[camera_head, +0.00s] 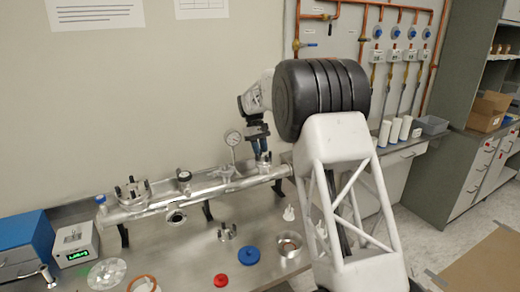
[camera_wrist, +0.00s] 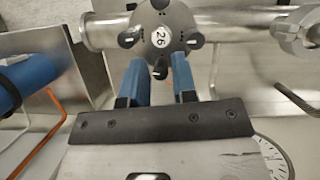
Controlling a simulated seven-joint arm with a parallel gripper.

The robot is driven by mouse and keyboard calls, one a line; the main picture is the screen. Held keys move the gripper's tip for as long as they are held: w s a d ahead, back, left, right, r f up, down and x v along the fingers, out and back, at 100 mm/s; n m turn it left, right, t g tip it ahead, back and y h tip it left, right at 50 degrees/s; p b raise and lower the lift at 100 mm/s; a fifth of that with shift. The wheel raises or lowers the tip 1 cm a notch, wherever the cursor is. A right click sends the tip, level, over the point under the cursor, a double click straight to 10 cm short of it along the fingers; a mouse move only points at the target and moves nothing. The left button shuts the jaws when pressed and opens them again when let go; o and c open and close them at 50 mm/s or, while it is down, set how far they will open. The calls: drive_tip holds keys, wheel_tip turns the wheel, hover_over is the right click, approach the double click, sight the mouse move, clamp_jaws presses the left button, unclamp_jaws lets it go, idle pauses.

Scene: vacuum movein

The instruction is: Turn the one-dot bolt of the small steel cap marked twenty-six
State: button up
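The small steel cap (camera_wrist: 150,27) is a dark round plate with a white label reading 26, at the top middle of the wrist view. Several bolts stand around its rim, one on the near side (camera_wrist: 160,70). The dots that mark the bolts are too small to tell. My gripper (camera_wrist: 159,62) has two blue fingers, spread apart, one on each side of the near bolt; I see gaps between them and it. In the head view my gripper (camera_head: 260,151) points down at the right end of the steel pipe, and largely hides the cap.
The steel pipe (camera_head: 155,204) runs along the bench with a larger clamped flange (camera_head: 133,193) at its left and a gauge (camera_head: 233,138) near my gripper.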

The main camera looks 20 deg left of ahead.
clamp_jaws()
drive_tip(key=shift+m+g+y, duration=0.5)
drive_tip(key=shift+m+y, duration=0.1)
drive_tip(key=shift+m, duration=1.6)
unclamp_jaws()
